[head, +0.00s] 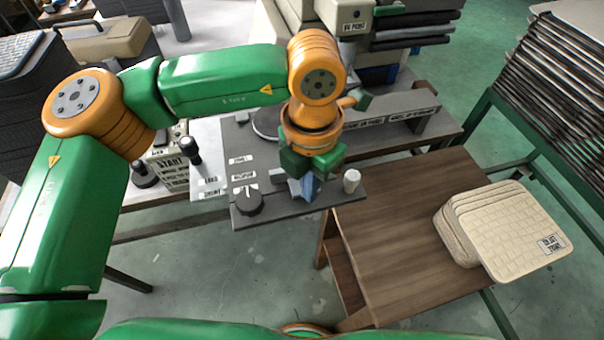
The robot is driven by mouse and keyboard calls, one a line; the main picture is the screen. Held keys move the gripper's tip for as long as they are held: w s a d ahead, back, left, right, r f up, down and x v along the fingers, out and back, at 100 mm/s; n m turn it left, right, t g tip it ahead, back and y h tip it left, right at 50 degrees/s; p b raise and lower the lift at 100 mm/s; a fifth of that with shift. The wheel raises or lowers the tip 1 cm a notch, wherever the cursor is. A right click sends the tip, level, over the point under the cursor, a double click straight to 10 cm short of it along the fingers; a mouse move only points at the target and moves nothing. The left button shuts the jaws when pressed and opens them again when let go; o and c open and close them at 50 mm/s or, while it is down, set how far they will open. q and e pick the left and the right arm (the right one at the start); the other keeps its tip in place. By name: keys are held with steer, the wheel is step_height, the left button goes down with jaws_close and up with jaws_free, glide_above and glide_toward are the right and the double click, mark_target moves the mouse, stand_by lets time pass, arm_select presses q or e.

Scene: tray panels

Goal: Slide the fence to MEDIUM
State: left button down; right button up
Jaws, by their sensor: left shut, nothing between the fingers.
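A grey panel (275,208) sits at the front edge of the machine table, with several small white labels (243,175) too small to read surely. A dark round knob (248,203) is at its front left and a pale upright peg (351,180) at its right. A long grey bar (395,130) with printed labels runs behind it to the right; I cannot tell surely which part is the fence. My left gripper (306,192) points down over the panel, shut and empty, between knob and peg. Its wrist hides part of the panel, and contact is unclear. My right gripper is out of view.
A START box (173,165) with dark knobs stands left of the panel. A wooden table (390,230) at the right bears a stack of cream woven pads (510,225). A rack of dark sheets (555,90) is at the far right. The wooden table's left part is clear.

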arm_select(q)
steer(key=shift+w+a, duration=0.2)
steer(key=shift+w, duration=0.45)
steer(key=shift+w+a, duration=0.2)
steer(key=shift+w, duration=0.4)
steer(key=shift+s+d+f, duration=0.15)
steer(key=shift+s, duration=0.35)
step_height(320, 180, up, 7)
steer(key=p, duration=0.4)
